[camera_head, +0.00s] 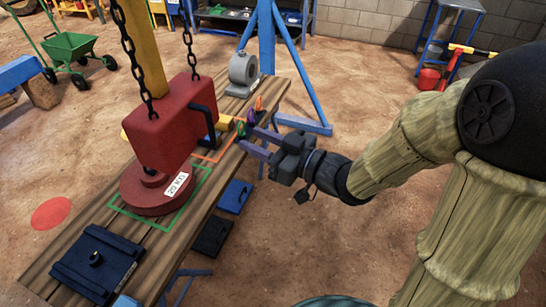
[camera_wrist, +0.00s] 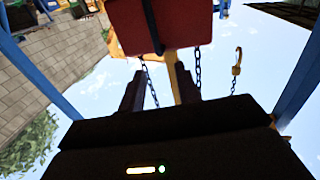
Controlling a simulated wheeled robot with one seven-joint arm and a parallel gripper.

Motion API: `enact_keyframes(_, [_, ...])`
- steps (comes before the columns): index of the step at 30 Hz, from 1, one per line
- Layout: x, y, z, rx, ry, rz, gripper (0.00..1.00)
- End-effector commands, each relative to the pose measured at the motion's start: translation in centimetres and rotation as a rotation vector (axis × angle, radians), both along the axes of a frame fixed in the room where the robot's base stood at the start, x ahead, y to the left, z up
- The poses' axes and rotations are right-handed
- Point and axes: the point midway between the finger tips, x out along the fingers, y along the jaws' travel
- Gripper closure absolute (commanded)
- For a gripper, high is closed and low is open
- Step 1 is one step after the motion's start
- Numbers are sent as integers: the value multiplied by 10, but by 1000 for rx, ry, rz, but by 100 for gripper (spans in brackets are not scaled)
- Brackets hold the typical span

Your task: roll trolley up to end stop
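A red block-shaped body (camera_head: 165,128) with a black handle (camera_head: 203,100) on its right side sits at the yellow beam (camera_head: 140,45), with chains beside it; I take it to be the trolley. In the wrist view the red body (camera_wrist: 165,22) is at the top, its black handle (camera_wrist: 153,28) in front. My gripper (camera_head: 243,138) is right of the handle, apart from it in the head view. Its two dark fingers also show spread in the wrist view (camera_wrist: 158,90), open with nothing between them. I cannot clearly make out the end stop.
A red weight (camera_head: 155,192) marked 20 KG stands below on the wooden bench (camera_head: 150,245), inside a green outline. A blue gantry leg (camera_head: 266,40) stands behind. A yellow hook (camera_wrist: 237,62) hangs on a chain at right in the wrist view. Dark plates lie on and beside the bench.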

Motion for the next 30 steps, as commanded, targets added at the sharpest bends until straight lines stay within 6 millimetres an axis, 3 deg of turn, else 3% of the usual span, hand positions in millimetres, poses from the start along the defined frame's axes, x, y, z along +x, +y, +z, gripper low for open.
enact_keyframes(12, [-16, -29, -3, -4, -1, -1, 67])
enact_keyframes(30, [-14, -32, -3, -13, 4, -17, 67])
